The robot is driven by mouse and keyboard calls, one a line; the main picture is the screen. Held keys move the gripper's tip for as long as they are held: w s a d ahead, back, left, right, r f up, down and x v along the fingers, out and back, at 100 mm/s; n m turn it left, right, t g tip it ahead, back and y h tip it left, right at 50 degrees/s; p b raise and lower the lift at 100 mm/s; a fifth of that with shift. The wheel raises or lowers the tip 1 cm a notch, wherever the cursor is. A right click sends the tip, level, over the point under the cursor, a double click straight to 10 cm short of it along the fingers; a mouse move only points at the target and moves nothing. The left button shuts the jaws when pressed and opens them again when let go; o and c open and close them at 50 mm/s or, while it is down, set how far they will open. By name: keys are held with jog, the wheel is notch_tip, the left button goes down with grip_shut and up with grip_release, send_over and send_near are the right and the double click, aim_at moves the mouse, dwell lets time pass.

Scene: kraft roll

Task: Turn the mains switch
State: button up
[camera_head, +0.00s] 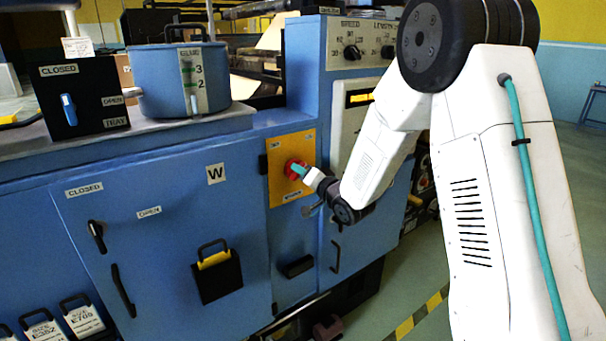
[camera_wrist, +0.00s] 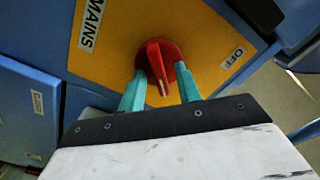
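The mains switch is a red rotary knob with a raised handle (camera_wrist: 157,62) on a yellow plate (camera_wrist: 205,30). The plate carries a MAINS label (camera_wrist: 91,24) and an OFF label (camera_wrist: 237,58) in the wrist view. My gripper (camera_wrist: 160,76) has its two teal fingers on either side of the red handle, with gaps seeming to show between fingers and handle. In the head view the red knob (camera_head: 291,168) is on the yellow plate (camera_head: 280,148) of the blue machine, and my gripper (camera_head: 299,170) reaches it from the right, partly hiding it.
A blue cabinet door (camera_head: 170,240) with a black handle fills the left below the plate. A blue pot (camera_head: 165,90) and a black box (camera_head: 85,105) stand on the machine's top. Speed and length knobs (camera_head: 352,52) are above. Open floor (camera_head: 400,290) lies at right.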

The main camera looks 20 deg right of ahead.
jog(key=v, duration=0.7)
jog(key=shift+s, duration=0.35)
jog(key=shift+d, duration=0.1)
jog(key=s+d+f+n+g+h, duration=0.1)
jog(key=d+f+g+h, duration=0.1)
jog(key=f+g, duration=0.15)
jog(key=s+d+f+g+h, duration=0.2)
jog(key=f, duration=0.3)
jog(key=s+d+n+g+h, duration=0.2)
jog(key=s+g, duration=0.3)
jog(key=s, duration=0.3)
jog(key=s+a+r+n+g, duration=0.1)
jog(key=s+r, duration=0.4)
jog(key=s, duration=0.5)
jog(key=s+a+r+g, duration=0.2)
jog(key=s+r, duration=0.4)
jog(key=s, duration=0.3)
jog(key=s+a+r+n+g, duration=0.1)
jog(key=s+r, duration=0.4)
jog(key=s, duration=0.5)
jog(key=shift+s+a+r+n+g, duration=0.2)
jog(key=shift+s+a+n+g, duration=0.1)
jog(key=shift+a+g, duration=0.5)
